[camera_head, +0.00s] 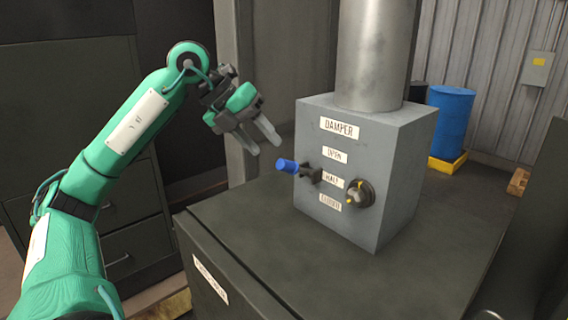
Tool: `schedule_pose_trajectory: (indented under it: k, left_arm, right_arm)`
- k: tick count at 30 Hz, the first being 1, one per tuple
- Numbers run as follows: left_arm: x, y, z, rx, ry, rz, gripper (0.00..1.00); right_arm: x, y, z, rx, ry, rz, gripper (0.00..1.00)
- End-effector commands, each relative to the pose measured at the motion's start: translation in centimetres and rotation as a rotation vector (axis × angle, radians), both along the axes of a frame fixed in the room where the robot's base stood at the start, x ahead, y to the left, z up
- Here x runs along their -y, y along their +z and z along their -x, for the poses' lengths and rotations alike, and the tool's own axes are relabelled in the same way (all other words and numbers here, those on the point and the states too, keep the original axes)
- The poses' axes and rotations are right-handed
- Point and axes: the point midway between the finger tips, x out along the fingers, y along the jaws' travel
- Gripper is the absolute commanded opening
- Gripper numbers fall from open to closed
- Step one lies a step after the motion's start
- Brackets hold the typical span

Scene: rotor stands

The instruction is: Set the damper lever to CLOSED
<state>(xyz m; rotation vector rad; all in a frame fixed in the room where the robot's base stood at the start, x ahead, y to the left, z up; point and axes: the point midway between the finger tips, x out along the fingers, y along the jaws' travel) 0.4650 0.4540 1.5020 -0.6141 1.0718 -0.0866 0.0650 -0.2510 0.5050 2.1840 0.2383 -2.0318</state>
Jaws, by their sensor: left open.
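The damper box (388,160) is a grey box with a DAMPER label (340,127) on its front. Below are an OPEN label (334,155), a HALF label (333,182) and a lowest label (330,201) that is too blurred to read surely. The damper lever (287,166) has a blue grip that sticks out to the left on a dark arm, at a height between OPEN and HALF. A round dark hub (358,196) with yellow marks sits right of the labels. My left gripper (266,146) is open and empty, above and left of the blue grip, apart from it.
The box stands on a dark cabinet (440,238), with a thick metal pipe (375,50) rising from its top. A blue drum (451,120) stands behind at right. Drawers (135,245) are at left behind my arm. The cabinet top right of the box is clear.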

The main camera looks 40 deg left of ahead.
Motion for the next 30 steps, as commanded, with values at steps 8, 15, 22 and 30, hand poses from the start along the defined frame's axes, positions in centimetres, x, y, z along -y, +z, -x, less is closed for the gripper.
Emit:
schedule_pose_trajectory:
  k: [8, 15, 22, 30]
  left_arm:
    - [1.8, -3.8, -2.4, -0.004, -0.001, 0.003, 0.44]
    - [2.6, -5.6, -3.5, -0.002, 0.0, 0.001, 0.44]
    - [2.6, -5.9, -3.6, 0.0, 0.0, -0.001, 0.44]
    - [2.6, -5.8, -3.6, -0.001, 0.001, 0.0, 0.09]
  right_arm:
    - [1.6, 1.4, -2.9, 0.037, -0.006, 0.016, 0.0]
    - [1.9, 2.1, -2.0, 0.026, -0.005, 0.02, 0.0]
    - [1.5, 2.0, -1.1, 0.016, -0.003, 0.015, 0.0]
    - [0.4, 2.0, -1.4, 0.018, -0.003, 0.003, 0.0]
